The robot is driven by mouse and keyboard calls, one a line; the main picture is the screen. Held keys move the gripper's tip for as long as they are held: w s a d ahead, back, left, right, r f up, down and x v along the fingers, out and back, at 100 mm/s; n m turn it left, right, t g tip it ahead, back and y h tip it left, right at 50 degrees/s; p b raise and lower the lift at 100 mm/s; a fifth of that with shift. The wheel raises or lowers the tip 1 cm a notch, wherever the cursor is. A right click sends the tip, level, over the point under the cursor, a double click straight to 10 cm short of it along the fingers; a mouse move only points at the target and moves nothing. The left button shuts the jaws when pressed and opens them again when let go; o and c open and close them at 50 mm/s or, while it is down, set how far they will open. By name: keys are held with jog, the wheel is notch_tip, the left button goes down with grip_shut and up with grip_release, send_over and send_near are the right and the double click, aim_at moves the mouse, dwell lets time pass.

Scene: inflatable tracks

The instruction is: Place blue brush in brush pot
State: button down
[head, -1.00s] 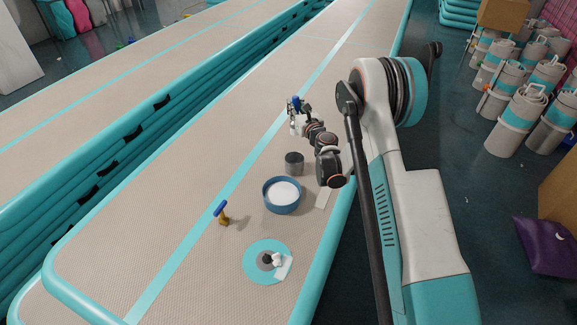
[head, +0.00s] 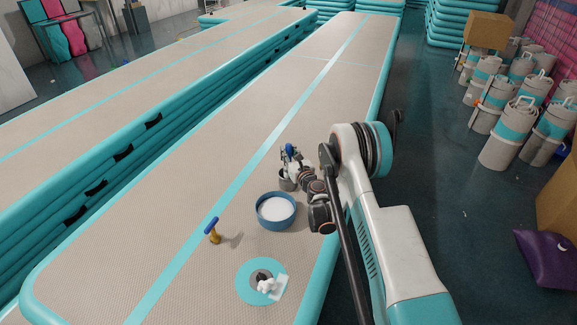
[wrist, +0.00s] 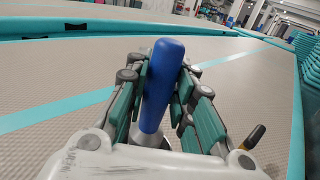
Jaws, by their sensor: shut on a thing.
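My gripper (head: 290,158) is shut on the blue brush (head: 290,149). In the wrist view, the gripper's green-padded fingers (wrist: 162,85) close on both sides of the brush's thick blue handle (wrist: 162,80), which stands nearly upright with a slight tilt. A pale metal part of the brush shows low between the fingers; its lower end is hidden. The grey metal brush pot (head: 286,184) stands on the mat, just below the gripper in the head view and partly covered by it. I cannot tell whether the brush's lower end is inside the pot.
A blue round tub with white contents (head: 276,211) stands close in front of the pot. A blue-topped, brass-coloured tool (head: 212,231) stands left of it. A teal ring patch (head: 245,283) with a white piece lies nearer. The beige track (head: 170,232) is otherwise clear.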

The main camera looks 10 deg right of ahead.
jog(key=shift+f+b, duration=0.75)
jog(key=shift+f, duration=1.6)
jog(key=c, duration=1.4)
grip_release()
jog(key=shift+o, duration=0.2)
